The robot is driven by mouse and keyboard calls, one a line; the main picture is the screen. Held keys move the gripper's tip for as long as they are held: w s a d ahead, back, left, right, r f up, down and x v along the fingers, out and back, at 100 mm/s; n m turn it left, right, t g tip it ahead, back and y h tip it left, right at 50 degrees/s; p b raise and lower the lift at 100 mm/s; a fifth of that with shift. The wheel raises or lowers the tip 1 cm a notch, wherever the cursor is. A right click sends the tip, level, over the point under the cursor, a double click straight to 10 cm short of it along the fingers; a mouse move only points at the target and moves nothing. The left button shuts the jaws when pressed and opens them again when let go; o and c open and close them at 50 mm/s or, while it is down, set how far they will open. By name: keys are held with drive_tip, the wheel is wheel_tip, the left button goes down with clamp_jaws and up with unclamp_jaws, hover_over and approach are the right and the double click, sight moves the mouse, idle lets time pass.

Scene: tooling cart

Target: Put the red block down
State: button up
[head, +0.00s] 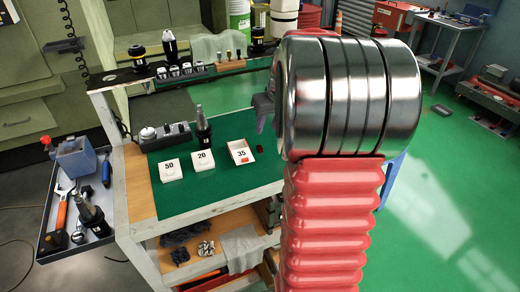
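A small dark red block (259,149) shows on the green mat (190,199) of the cart, just right of the white square marked 35 (241,152). My large red and chrome arm fills the middle of the view. A small grey part of my gripper (263,112) shows at the arm's left edge, above and apart from the dark red block in the picture. The rest of the gripper is hidden behind the arm, so its fingers and anything between them cannot be made out.
White squares marked 50 (169,170) and 20 (203,160) lie on the mat. A black tool holder (203,130) and a grey box with knobs (166,135) stand behind them. A side tray (80,205) holds tools. The mat's front is clear.

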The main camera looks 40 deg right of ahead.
approach(260, 148)
drive_tip(key=x, duration=0.2)
drive_tip(key=shift+w+f, duration=0.15)
drive_tip(key=shift+f, duration=0.15)
drive_tip(key=shift+x, duration=2.65)
drive_tip(key=shift+d, duration=0.1)
drive_tip(key=shift+r, duration=0.1)
drive_tip(key=shift+c, duration=0.3)
clamp_jaws()
